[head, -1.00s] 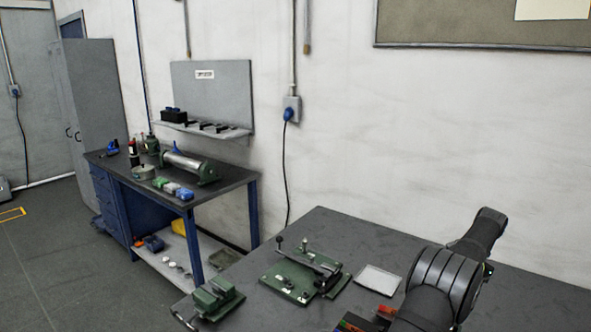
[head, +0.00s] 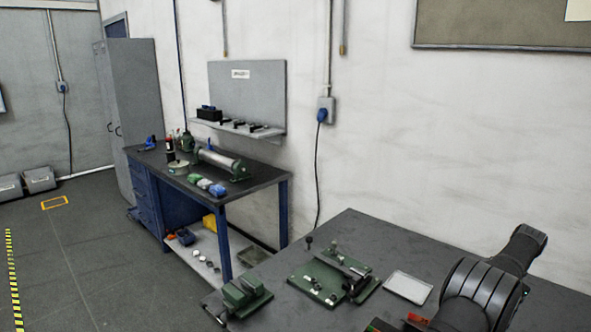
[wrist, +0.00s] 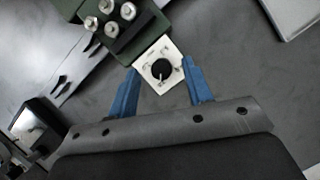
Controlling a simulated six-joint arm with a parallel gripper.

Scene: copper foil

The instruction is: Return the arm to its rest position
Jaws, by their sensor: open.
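My gripper (wrist: 162,90) shows in the wrist view with its two blue fingers apart. A white square plate with a black round knob (wrist: 161,70) appears between and beyond the fingertips; I cannot tell how far below them it lies. It sits at the edge of a green block (wrist: 130,32) with several metal studs. In the head view, my dark arm (head: 485,290) rises at the lower right over the near table. The gripper itself is not visible in that view.
The near grey table (head: 400,245) holds a green fixture (head: 332,276), a green vise (head: 240,296) and a pale flat plate (head: 408,287). A blue-legged workbench (head: 262,185) stands farther left against the wall. Open floor (head: 90,250) lies at left.

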